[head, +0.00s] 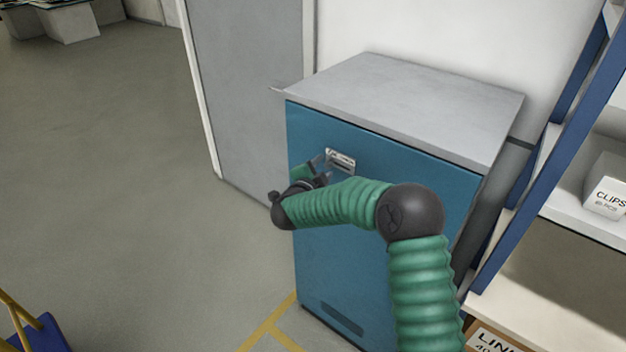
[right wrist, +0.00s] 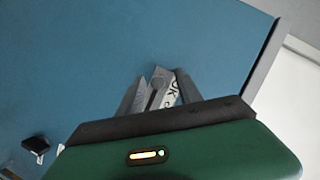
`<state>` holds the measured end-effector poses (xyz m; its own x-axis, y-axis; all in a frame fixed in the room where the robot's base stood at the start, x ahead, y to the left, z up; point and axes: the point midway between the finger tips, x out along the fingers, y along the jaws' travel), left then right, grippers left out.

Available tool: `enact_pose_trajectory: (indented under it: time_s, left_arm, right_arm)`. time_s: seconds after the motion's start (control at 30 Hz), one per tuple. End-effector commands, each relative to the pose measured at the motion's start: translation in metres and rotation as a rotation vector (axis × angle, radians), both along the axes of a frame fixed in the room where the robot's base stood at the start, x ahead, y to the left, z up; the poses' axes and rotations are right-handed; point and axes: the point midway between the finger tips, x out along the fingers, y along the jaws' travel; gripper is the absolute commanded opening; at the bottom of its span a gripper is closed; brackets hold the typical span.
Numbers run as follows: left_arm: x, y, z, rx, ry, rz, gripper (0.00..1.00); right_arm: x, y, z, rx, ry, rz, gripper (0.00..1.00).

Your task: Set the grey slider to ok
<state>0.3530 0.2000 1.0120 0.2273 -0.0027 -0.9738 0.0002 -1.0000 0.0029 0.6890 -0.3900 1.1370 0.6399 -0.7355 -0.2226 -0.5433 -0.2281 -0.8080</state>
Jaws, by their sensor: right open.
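The grey slider sits on a small light plate (head: 340,160) high on the blue cabinet front. In the right wrist view the plate (right wrist: 169,97) shows close up, with "OK" lettering on its right part and a grey slider piece (right wrist: 157,86) beside the lettering. My right gripper (head: 322,169) is open, just in front of the plate's left end in the head view. In the right wrist view its two fingers stand on either side of the slider plate, apart. I cannot tell if they touch it. My left gripper is not in view.
The blue cabinet (head: 340,265) has a grey top. A black fitting with a small label (right wrist: 36,146) is on the blue front in the right wrist view. Shelves with a white clips box (head: 606,187) stand at the right. The floor at left is mostly clear.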

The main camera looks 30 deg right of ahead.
Motion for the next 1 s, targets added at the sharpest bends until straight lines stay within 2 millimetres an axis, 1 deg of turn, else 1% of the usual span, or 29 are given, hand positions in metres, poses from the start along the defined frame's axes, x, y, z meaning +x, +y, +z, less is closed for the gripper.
enact_pose_trajectory:
  time_s: [0.17, 0.3, 0.4, 0.5, 0.6, 0.7, 1.0]
  left_arm:
    - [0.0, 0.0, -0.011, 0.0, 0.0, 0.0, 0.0]
    - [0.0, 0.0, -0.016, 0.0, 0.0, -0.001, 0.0]
    - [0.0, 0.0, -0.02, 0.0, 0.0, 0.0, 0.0]
    - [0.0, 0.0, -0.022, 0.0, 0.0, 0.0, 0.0]
    - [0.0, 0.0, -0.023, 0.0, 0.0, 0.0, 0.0]
    - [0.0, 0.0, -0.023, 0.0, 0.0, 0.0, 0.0]
    - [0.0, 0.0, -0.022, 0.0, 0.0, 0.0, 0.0]
  right_arm:
    - [-0.029, 0.036, 0.008, -0.005, 0.0, 0.004, 0.42]
    - [-0.055, 0.068, 0.017, -0.003, 0.0, 0.006, 0.42]
    - [-0.072, 0.089, 0.023, -0.003, -0.001, 0.005, 0.42]
    - [-0.085, 0.103, 0.028, -0.003, -0.001, 0.003, 0.42]
    - [-0.093, 0.112, 0.031, -0.002, 0.0, 0.002, 0.42]
    - [-0.096, 0.115, 0.032, -0.001, 0.002, 0.001, 0.42]
    - [-0.096, 0.115, 0.032, -0.001, 0.001, 0.0, 0.42]
